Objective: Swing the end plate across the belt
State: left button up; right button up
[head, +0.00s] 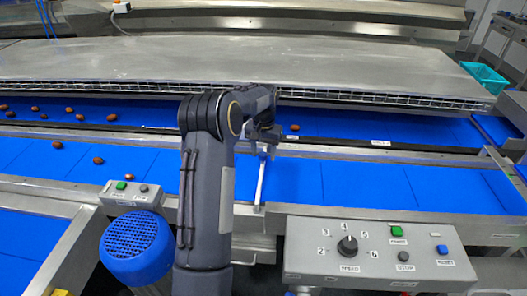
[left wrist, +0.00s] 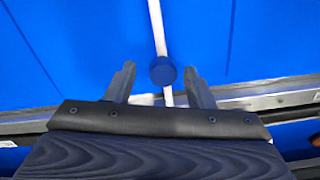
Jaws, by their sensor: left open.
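The end plate (head: 260,184) is a thin pale bar that spans the near blue belt from rail to rail. In the left wrist view it shows as a white bar (left wrist: 157,27) with a round blue knob (left wrist: 163,70) on it. My left gripper (head: 264,146) is over the far end of the bar. In the left wrist view its two fingers (left wrist: 158,72) are open, one on each side of the knob. I cannot tell whether they touch it. My forearm hides part of the belt. My right gripper is not in view.
Dates (head: 98,160) lie on the near belt (head: 330,183) left of my arm, and several more on the far belt. A control panel (head: 375,255) with a dial and a blue motor (head: 136,247) stand in front. A metal cover (head: 330,62) overhangs the far belt.

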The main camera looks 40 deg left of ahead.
pick_arm(q)
jog(key=shift+r+b, duration=0.45)
jog(key=shift+r, duration=3.45)
